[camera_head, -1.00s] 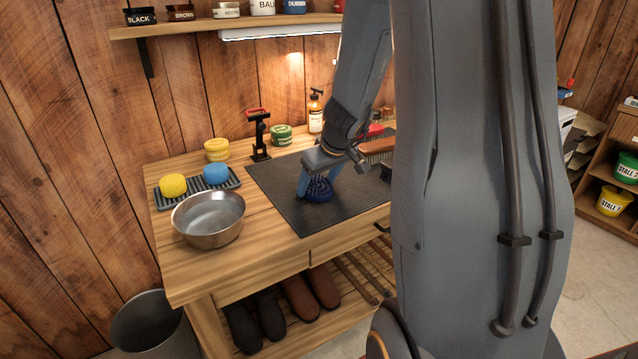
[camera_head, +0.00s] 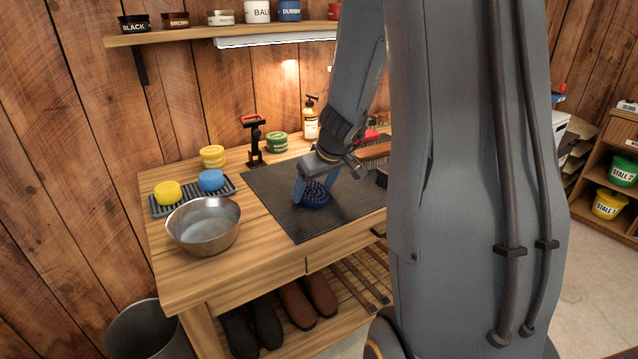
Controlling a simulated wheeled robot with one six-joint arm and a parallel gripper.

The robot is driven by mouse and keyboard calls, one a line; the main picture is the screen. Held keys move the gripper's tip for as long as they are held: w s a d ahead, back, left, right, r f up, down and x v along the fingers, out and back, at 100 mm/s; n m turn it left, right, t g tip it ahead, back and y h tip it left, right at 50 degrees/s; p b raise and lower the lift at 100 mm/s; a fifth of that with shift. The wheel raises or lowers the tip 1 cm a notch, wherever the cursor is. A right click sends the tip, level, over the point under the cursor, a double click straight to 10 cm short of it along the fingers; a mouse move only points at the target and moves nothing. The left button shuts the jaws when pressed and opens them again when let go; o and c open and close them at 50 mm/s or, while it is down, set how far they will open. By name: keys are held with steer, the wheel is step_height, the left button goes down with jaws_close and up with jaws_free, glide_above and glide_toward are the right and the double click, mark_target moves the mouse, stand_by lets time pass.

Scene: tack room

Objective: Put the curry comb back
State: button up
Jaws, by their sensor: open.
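The curry comb (camera_head: 316,195) is dark blue and round, and lies on the black ribbed mat (camera_head: 280,205) on the wooden bench. My gripper (camera_head: 314,190) is down at the comb with its blue-grey fingers open. One finger shows at the comb's left side. The other is partly hidden, so I cannot tell whether the fingers touch the comb.
A metal bowl (camera_head: 203,226) stands at the bench's front left. Behind it, a dark tray (camera_head: 232,188) holds a yellow sponge (camera_head: 167,192) and a blue sponge (camera_head: 211,180). Tins, a bottle (camera_head: 311,118) and brushes (camera_head: 377,151) stand farther back. My arm hides the bench's right side.

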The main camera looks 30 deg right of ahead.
steer(key=shift+s+a+f, duration=0.35)
steer(key=shift+a+f, duration=0.05)
steer(key=shift+f, duration=0.15)
steer(key=shift+w+r+p, duration=0.1)
steer(key=shift+r+p, duration=0.35)
steer(key=shift+p, duration=0.5)
steer(key=w+p+v, duration=0.1)
steer(key=v, duration=1.1)
steer(key=s+a+f+g, duration=0.1)
steer(key=s+a, duration=0.1)
steer(key=a, duration=0.1)
steer(key=s+a+f+g, duration=0.1)
steer(key=s+a+f, duration=0.1)
steer(key=s+a, duration=0.1)
steer(key=s+a+f+g+y, duration=0.1)
steer(key=s+a, duration=0.1)
steer(key=a, duration=0.3)
steer(key=shift+s+a+f, duration=0.15)
steer(key=shift+s+f, duration=0.1)
steer(key=shift+s, duration=0.15)
steer(key=s+a+f+m+g+h, duration=0.1)
steer(key=s+a+f+g, duration=0.1)
steer(key=s+a, duration=0.3)
steer(key=s+f, duration=0.1)
steer(key=s, duration=0.2)
steer(key=shift+s, duration=0.35)
steer(key=shift+f, duration=0.1)
